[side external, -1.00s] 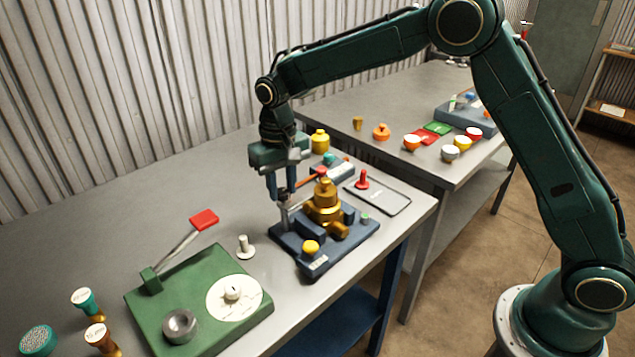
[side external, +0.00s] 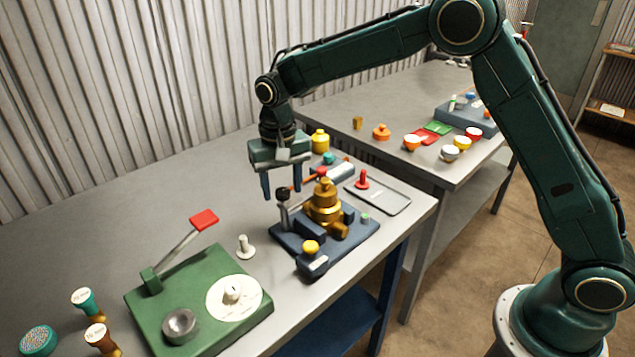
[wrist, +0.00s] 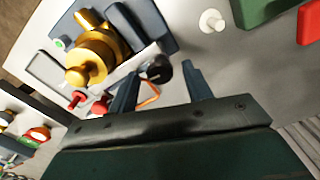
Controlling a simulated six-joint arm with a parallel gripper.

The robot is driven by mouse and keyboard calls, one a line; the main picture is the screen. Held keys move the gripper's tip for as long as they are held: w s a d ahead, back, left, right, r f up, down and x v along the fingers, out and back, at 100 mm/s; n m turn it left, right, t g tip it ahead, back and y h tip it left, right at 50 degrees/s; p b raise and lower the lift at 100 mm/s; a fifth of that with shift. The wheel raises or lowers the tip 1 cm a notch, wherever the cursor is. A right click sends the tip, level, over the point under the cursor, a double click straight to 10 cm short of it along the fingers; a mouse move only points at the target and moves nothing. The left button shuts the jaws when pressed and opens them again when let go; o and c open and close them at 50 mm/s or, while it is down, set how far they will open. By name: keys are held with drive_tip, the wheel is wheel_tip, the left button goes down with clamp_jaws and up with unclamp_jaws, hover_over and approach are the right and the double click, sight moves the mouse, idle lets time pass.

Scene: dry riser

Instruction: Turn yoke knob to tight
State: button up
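A small black knob (side external: 283,194), which looks like the yoke knob, tops a grey post at the left end of the dark blue fixture (side external: 285,244). A brass valve body (side external: 325,205) stands in that fixture. My gripper (side external: 282,192) is open, fingers pointing down, with the knob between and slightly below the fingertips. In the wrist view the black knob (wrist: 160,70) shows between the spread fingers (wrist: 158,72), with a light pointer mark on its top. I see no finger touching it. Any tight marking is too small to read.
A yellow knob (side external: 311,247) sits at the fixture's front. A red-handled part (side external: 362,180) stands on a grey tray (side external: 385,197) to the right. A green base with a lever (side external: 205,290) and a white peg (side external: 244,247) are left. Bare table lies behind them.

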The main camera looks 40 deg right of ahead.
sight(283, 191)
drive_tip(key=shift+r, duration=0.1)
idle(0.3)
wheel_tip(283, 191, up, 14)
drive_tip(key=shift+f, duration=0.2)
idle(0.5)
drive_tip(key=shift+s, duration=0.1)
